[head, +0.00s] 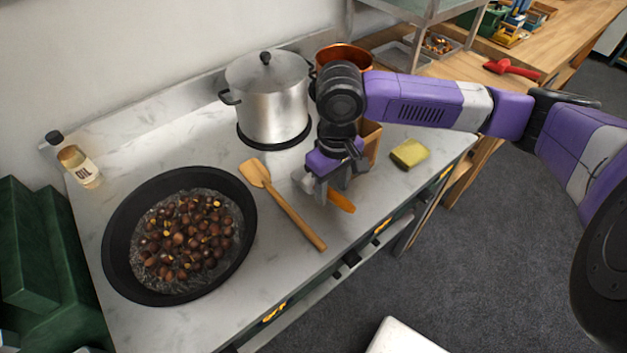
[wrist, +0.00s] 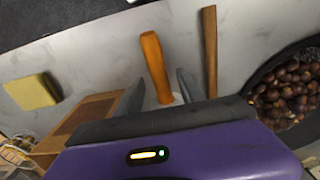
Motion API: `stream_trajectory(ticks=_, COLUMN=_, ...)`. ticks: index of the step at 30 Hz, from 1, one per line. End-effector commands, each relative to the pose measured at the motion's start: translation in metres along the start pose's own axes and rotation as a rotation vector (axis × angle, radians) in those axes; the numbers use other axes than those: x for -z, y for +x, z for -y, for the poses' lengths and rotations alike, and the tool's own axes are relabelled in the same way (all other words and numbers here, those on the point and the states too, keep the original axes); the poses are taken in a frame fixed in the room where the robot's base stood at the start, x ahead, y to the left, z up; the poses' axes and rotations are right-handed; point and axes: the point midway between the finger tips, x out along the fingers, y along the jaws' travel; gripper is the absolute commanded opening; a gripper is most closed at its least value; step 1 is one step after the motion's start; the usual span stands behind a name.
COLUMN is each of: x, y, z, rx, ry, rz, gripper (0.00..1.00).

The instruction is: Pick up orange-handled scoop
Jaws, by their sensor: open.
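The orange-handled scoop's handle (head: 341,201) sticks out beyond my gripper (head: 331,186) on the marble counter in the head view. In the wrist view the orange handle (wrist: 154,62) points up between the two dark fingers of my gripper (wrist: 160,95). The fingers are apart, one on each side of the scoop, with visible gaps. The lower part of the scoop is mostly hidden behind my gripper; a pale bit shows at the handle's base. I cannot tell whether the gripper touches it.
A wooden spatula (head: 285,207) lies left of my gripper, beside a black pan (head: 113,247) of chestnuts. A steel pot (head: 268,97) stands behind. A wooden box (wrist: 88,115) is close to one finger. A yellow sponge (head: 409,153) lies to the right. The counter's front edge is near.

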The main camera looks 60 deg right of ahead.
Motion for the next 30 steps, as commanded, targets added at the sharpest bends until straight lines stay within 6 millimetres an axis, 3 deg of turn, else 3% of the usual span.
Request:
stream_trajectory(ticks=4, x=0.000, y=0.015, z=0.000, rx=0.000, ry=0.001, rz=0.000, gripper=0.45)
stream_trajectory(ticks=12, x=0.001, y=0.017, z=0.000, rx=0.000, ry=0.000, rz=-0.001, gripper=0.45)
stream_trajectory(ticks=19, x=0.001, y=0.017, z=0.000, rx=0.001, ry=0.000, rz=-0.001, gripper=0.00)
stream_trajectory(ticks=30, x=0.001, y=0.016, z=0.000, rx=0.000, ry=0.000, rz=-0.002, gripper=0.00)
